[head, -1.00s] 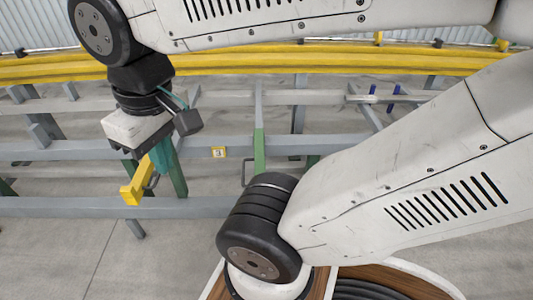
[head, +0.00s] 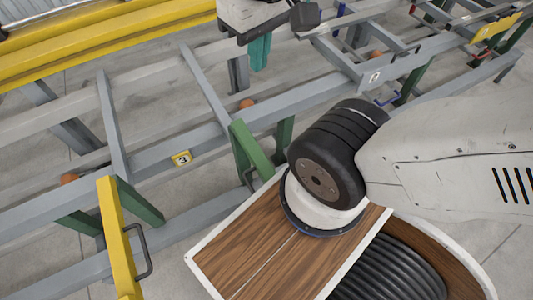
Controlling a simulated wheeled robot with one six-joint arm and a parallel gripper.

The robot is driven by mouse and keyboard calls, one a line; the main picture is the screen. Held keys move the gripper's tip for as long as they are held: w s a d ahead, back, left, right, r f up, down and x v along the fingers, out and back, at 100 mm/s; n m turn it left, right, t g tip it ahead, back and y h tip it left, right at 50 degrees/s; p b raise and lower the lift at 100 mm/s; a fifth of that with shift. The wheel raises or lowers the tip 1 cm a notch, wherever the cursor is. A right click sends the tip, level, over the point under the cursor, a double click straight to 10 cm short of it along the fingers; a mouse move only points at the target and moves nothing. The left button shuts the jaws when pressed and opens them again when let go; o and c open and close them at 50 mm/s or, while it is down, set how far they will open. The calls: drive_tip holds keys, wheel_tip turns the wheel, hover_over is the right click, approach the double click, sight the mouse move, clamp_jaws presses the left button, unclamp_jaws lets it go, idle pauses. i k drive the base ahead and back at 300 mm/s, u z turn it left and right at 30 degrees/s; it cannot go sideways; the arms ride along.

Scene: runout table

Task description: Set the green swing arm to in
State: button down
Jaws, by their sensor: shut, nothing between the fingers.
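My gripper (head: 260,53) is at the top of the picture, with teal fingers pointing down. It is shut and empty, above and behind the green arm, apart from it. The upper part of the gripper is cut off by the frame.
A yellow swing arm (head: 117,240) with a dark handle projects at lower left. Orange balls lie among the frame bars. A yellow guard rail (head: 110,45) runs behind. My arm covers the right.

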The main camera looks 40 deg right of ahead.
sight(261, 162)
drive_tip(key=k, duration=0.85)
drive_tip(key=u, duration=0.1)
